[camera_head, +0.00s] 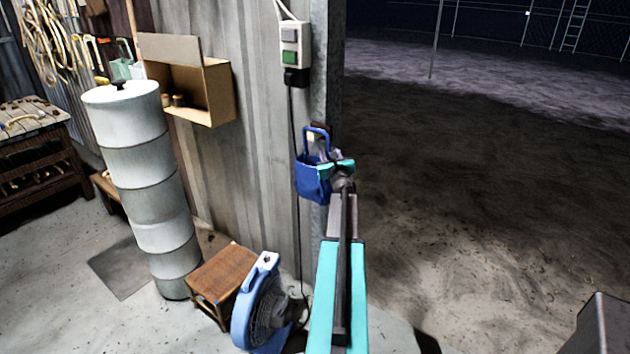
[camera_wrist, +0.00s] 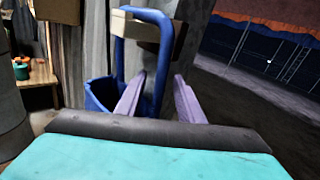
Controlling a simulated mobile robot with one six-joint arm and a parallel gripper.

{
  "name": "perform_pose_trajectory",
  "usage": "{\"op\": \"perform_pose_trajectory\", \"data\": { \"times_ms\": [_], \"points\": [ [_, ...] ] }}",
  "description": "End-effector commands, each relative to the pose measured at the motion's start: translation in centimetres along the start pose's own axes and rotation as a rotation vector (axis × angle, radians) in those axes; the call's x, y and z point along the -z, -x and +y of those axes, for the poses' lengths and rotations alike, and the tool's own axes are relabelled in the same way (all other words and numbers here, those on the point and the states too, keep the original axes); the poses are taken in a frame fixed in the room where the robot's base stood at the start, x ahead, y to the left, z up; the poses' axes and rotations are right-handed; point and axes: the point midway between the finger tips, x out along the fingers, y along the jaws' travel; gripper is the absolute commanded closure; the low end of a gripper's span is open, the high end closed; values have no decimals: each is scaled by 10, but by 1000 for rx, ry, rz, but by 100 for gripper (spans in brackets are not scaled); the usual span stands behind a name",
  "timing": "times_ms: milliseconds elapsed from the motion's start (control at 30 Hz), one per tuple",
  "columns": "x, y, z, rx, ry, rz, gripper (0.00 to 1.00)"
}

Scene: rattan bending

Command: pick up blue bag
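The blue bag (camera_head: 312,180) hangs by its looped handle on the post at the edge of the corrugated wall. In the wrist view the bag's body (camera_wrist: 101,94) shows low at left, and its blue handle (camera_wrist: 146,14) arches up in front of a pale block. My gripper (camera_head: 335,156) is beside the bag at its right. In the wrist view my gripper (camera_wrist: 158,92) has its two purple fingers apart, with the right side of the handle showing between them. I cannot tell whether either finger touches the handle. The lower part of the bag is hidden behind my gripper in the wrist view.
A switch box (camera_head: 295,46) with a hanging cable is above the bag. A cardboard box (camera_head: 219,92) is on the wall, beside a tall white cylinder (camera_head: 141,165). A wooden stool (camera_head: 222,270) and blue fan (camera_head: 262,305) stand below. Open dark ground (camera_head: 470,190) lies right.

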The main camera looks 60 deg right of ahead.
Motion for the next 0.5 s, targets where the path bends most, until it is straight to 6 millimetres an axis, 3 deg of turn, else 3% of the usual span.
{"op": "perform_pose_trajectory", "data": {
  "times_ms": [167,367,500],
  "points": [
    [0,0,0,0,0,0,67],
    [0,0,0,0,0,0,100],
    [0,0,0,0,0,0,100]
  ]
}}
